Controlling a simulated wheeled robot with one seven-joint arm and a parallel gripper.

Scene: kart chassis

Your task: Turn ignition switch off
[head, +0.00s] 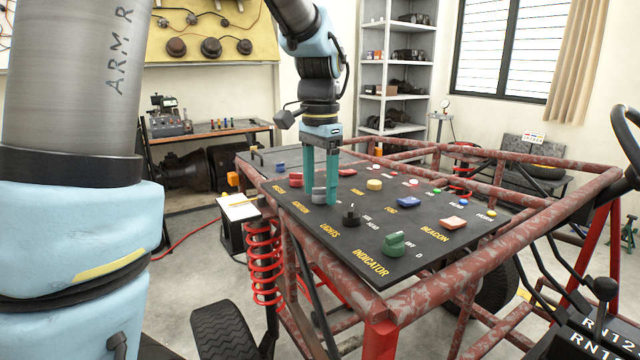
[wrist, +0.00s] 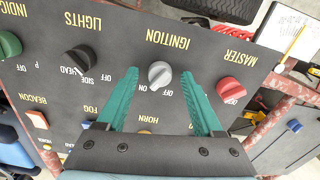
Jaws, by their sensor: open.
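The ignition switch is a round grey knob (wrist: 160,74) on the dark panel, under the yellow IGNITION label. In the wrist view its small pointer seems to lean toward the ON mark, but it is small to read. In the head view the grey knob (head: 319,196) shows partly between the fingers. My gripper (head: 320,201) reaches down over the panel with teal fingers. In the wrist view my gripper (wrist: 160,72) is open, one finger on each side of the knob, with visible gaps. Finger contact is not seen.
The red master knob (wrist: 229,90) and black lights knob (wrist: 80,60) flank the ignition. A green indicator knob (head: 394,243) sits farther along the panel. Coloured buttons, including a blue fog one (head: 410,202), lie close by. Red frame tubes (head: 430,280) edge the panel.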

